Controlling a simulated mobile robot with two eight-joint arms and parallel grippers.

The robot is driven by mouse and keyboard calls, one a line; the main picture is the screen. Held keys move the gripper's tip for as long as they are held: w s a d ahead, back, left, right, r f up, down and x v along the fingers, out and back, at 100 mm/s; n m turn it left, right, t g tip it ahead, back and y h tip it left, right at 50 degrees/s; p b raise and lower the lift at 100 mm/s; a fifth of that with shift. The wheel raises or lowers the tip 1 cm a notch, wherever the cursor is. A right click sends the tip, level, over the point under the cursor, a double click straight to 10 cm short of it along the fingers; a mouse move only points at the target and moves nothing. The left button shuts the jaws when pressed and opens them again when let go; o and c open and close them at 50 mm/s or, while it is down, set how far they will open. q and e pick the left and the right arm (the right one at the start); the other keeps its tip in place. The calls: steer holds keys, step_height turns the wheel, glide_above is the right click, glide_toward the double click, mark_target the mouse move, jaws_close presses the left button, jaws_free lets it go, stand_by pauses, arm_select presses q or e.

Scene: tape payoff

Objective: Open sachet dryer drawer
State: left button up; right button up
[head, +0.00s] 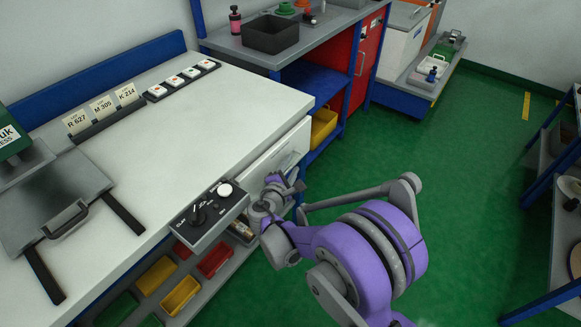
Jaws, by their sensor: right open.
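A white drawer front (262,167) sits under the right end of the white-topped bench (215,110) and looks closed. I cannot read any label on it. A pale handle-like bar shows faintly on its face, close to my gripper. My right gripper (284,184), on the purple and grey arm, is open just in front of the lower part of this front, beside the control box. I cannot tell whether its fingers touch the drawer. My left gripper is not in view.
A grey control box (208,216) with a knob and white button juts from the bench edge, left of my gripper. Below are coloured bins (180,296). A yellow bin (322,127) stands on the blue shelf behind. The green floor (460,180) at right is open.

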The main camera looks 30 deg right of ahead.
jaws_close()
stand_by(1.4)
